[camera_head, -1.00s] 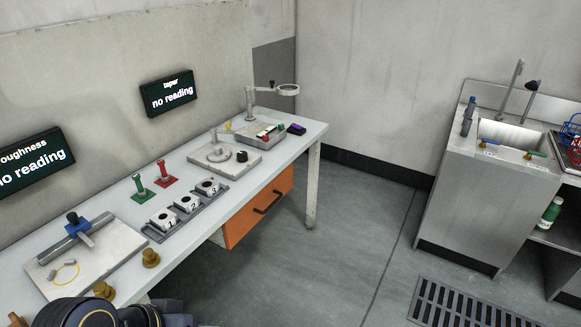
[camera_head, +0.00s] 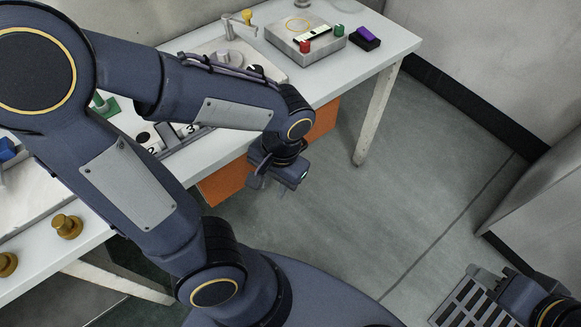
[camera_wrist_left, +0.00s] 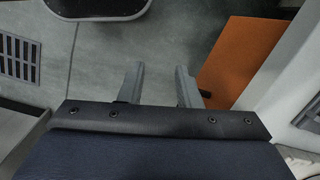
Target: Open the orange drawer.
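The orange drawer (camera_head: 224,184) is under the white bench; my left arm and gripper cover the middle of its front, and its handle is hidden in the head view. My left gripper (camera_head: 277,182) hangs in front of the drawer front. In the left wrist view the two grey fingers (camera_wrist_left: 160,82) are apart with nothing between them. Part of my right gripper (camera_head: 484,278) shows at the lower right of the head view, far from the drawer.
The bench top (camera_head: 378,42) carries a grey box (camera_head: 304,50) with small coloured parts, a purple-topped block (camera_head: 366,37) and brass pieces (camera_head: 67,226). A white bench leg (camera_head: 375,118) stands right of the drawer. The floor in front is clear, with a grate (camera_head: 465,303) at lower right.

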